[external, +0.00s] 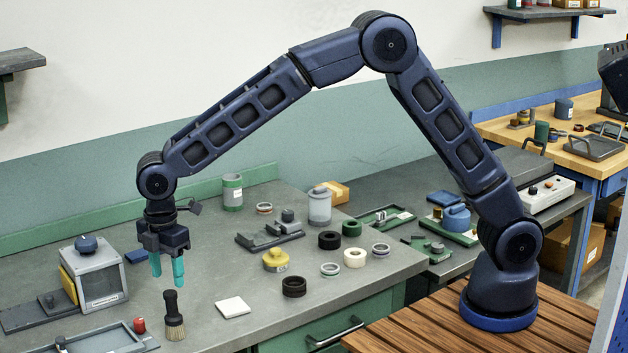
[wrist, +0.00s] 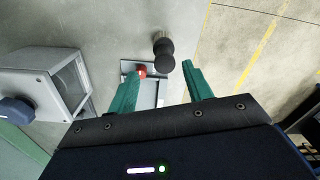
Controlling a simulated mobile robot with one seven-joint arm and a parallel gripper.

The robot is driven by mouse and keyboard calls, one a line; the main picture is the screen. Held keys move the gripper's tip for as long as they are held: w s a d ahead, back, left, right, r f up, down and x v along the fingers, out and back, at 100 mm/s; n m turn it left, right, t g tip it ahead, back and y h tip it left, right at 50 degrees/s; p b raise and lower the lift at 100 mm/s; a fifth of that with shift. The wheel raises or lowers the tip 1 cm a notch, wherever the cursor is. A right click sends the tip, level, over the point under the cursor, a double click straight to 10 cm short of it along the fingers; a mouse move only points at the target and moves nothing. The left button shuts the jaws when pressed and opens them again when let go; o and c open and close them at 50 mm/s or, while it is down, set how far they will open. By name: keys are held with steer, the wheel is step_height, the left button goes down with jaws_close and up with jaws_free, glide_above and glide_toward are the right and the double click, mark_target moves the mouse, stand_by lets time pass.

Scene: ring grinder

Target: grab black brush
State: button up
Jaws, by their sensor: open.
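The black brush (external: 173,315) stands upright on the grey bench, near its front edge, with its black handle up and pale bristles down. In the wrist view the brush (wrist: 164,52) shows from above, past the fingertips and roughly between their lines. My gripper (external: 167,269) points down with its green fingers apart and empty. Its fingertips are above the brush handle and apart from it. The open fingers also show in the wrist view (wrist: 160,82).
A grey machine with a window (external: 100,272) stands left of my gripper. A shallow tray (external: 112,338) with a red knob (external: 139,325) lies left of the brush. A white tile (external: 233,307) lies to its right.

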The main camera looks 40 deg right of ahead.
mark_target(172, 305)
step_height(172, 305, down, 3)
steer(key=shift+f, duration=0.1)
steer(key=shift+s+a+f, duration=0.1)
steer(key=shift+s+f, duration=0.1)
steer(key=shift+f, duration=1.1)
steer(key=shift+s+a+f, duration=0.1)
steer(key=shift+s+f, duration=0.05)
steer(key=shift+f, duration=1.1)
steer(key=shift+c, duration=0.2)
jaws_close()
